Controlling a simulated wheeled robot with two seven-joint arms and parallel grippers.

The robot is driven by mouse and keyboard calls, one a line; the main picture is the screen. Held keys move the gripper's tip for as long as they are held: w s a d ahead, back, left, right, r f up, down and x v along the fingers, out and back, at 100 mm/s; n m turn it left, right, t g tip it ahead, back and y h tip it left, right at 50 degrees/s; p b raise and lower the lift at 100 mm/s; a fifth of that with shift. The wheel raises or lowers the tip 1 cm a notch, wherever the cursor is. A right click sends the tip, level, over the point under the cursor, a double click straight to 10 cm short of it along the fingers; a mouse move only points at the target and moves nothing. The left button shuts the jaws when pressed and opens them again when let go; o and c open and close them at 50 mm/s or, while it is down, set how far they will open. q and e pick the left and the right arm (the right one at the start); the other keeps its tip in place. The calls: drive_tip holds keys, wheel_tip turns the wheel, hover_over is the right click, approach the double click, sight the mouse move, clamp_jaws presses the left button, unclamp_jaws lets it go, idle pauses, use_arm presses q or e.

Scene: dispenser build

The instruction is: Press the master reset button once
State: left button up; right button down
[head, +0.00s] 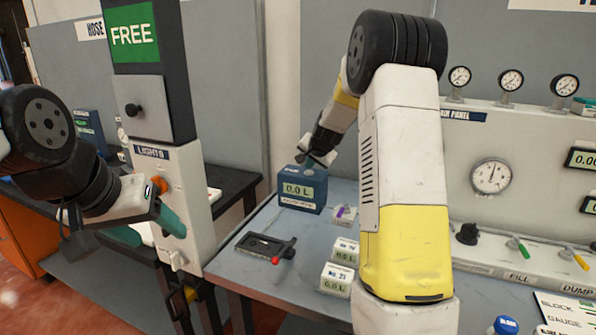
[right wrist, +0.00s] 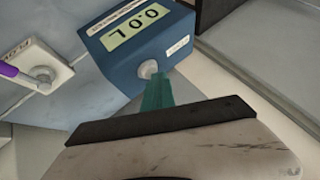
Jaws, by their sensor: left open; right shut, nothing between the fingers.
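A blue box (head: 302,193) with a 0.0 L display stands at the back of the grey table; its small labels are too small to read. In the right wrist view the blue box (right wrist: 140,42) has a round pale button (right wrist: 149,69) on its top. My right gripper (head: 313,163) is shut and empty, pointing down over the box. Its teal fingertips (right wrist: 156,90) are at the button; I cannot tell whether they touch it. My left gripper (head: 160,228) is open beside the LIGHTS post at the left.
A panel with gauges (head: 491,176) and valves stands at the right. The post (head: 184,185) carries a FREE sign.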

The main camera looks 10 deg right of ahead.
sight(310, 172)
idle(0.4)
drive_tip(key=shift+r, duration=0.8)
drive_tip(key=shift+r, duration=2.5)
drive_tip(key=s+a+r+n+g+y, duration=0.1)
drive_tip(key=s+a+r+n, duration=0.1)
drive_tip(key=s, duration=0.8)
drive_tip(key=s+a+r+n+y, duration=0.1)
drive_tip(key=s+a+r+n, duration=0.15)
drive_tip(key=s, duration=0.85)
drive_tip(key=s+a+r+n+g, duration=0.1)
drive_tip(key=s+a+r+n, duration=0.1)
drive_tip(key=s, duration=0.8)
drive_tip(key=s+f+n, duration=0.1)
drive_tip(key=s, duration=0.5)
drive_tip(key=s+a+f+n+g, duration=0.1)
drive_tip(key=s+f, duration=0.1)
drive_tip(key=s, duration=0.4)
drive_tip(key=shift+a+f+n, duration=0.25)
drive_tip(key=shift+f+n, duration=0.05)
drive_tip(key=shift+n, duration=0.05)
